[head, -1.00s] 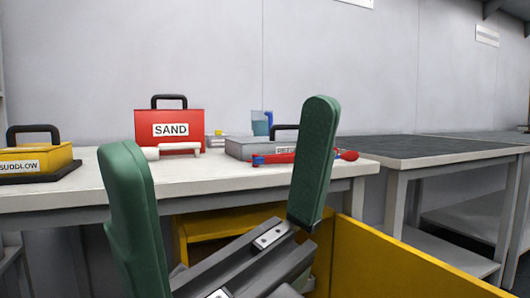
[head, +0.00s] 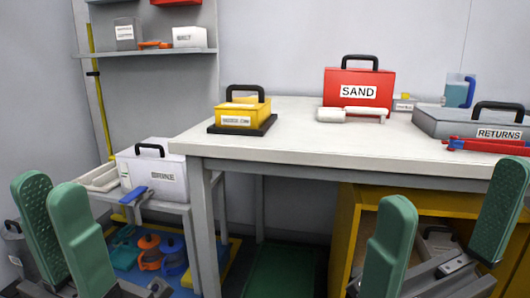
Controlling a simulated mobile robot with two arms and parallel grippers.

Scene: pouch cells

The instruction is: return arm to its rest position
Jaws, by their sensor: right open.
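My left gripper (head: 48,190) is at the lower left of the head view, its two green fingers side by side with the textured inner pad of one showing. It is in front of the low side table and appears open, with nothing seen between the fingers. My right gripper (head: 455,190) is at the lower right, its green fingers wide apart and empty. It is in front of the white workbench (head: 290,138) and the yellow cabinet (head: 345,235) under it. The wrists of both are partly cut off by the lower frame edge.
On the bench are a yellow case (head: 242,112), a red SAND case (head: 358,86), a white roll (head: 350,114) and a grey RETURNS case (head: 460,123) with a red-and-blue tool (head: 485,146). A BRINE case (head: 152,175) stands on the side table; a shelf (head: 150,53) hangs above.

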